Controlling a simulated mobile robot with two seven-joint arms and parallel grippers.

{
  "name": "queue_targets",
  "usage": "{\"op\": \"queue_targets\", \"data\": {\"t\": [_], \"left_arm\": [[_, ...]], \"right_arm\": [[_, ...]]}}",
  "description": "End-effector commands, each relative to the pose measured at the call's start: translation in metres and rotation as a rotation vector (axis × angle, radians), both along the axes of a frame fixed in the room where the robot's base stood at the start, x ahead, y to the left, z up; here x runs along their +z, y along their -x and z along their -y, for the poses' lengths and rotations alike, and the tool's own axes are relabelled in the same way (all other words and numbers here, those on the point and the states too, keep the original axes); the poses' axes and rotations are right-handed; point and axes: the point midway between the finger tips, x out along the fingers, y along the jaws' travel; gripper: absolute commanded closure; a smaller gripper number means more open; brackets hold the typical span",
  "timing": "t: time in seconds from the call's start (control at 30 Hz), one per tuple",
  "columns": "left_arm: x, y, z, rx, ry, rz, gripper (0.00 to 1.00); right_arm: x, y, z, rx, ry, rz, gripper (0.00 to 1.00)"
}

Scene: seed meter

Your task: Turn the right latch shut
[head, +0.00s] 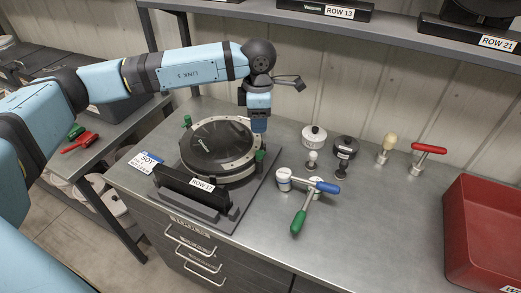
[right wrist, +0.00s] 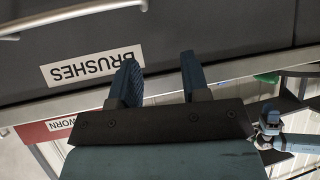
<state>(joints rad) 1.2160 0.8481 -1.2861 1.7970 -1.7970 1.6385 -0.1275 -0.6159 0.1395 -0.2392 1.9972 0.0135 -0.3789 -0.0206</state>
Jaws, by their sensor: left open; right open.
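The seed meter (head: 212,146) lies on a dark base plate on the bench, with a round black lid inside a silver ring. The right latch, with a green knob (head: 260,156), is at the ring's right edge. The left latch, also green (head: 188,120), is at its far left edge. My left gripper (head: 259,126) points down just behind the right latch, near the ring's back right edge; it is open, and I cannot tell whether it touches anything. My right gripper (right wrist: 158,76) is open and empty in the right wrist view, in front of a drawer labelled BRUSHES (right wrist: 93,67).
Knobs and a red T-handle (head: 428,150) stand behind. A red bin (head: 485,230) is at the far right. The bench middle right is clear.

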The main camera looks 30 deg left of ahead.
Motion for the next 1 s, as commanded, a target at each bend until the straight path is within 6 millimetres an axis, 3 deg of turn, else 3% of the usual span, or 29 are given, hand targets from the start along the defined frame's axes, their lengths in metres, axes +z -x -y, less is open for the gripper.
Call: {"op": "queue_targets", "data": {"t": [0.3,0.5,0.7,1.0], "left_arm": [[-0.067,0.001,0.001,0.0,0.003,-0.004,0.5],[-0.1,0.001,0.001,0.0,0.003,-0.003,0.5],[-0.115,0.0,0.001,-0.001,0.005,-0.001,0.5],[-0.117,0.0,0.001,-0.001,0.004,-0.001,0.53]], "right_arm": [[0.012,0.001,0.002,-0.002,0.003,-0.004,0.57],[0.018,-0.001,0.005,-0.008,0.008,0.001,0.57],[0.02,-0.001,0.006,-0.011,0.009,0.002,0.57],[0.02,-0.001,0.005,-0.009,0.007,0.002,0.57]]}}
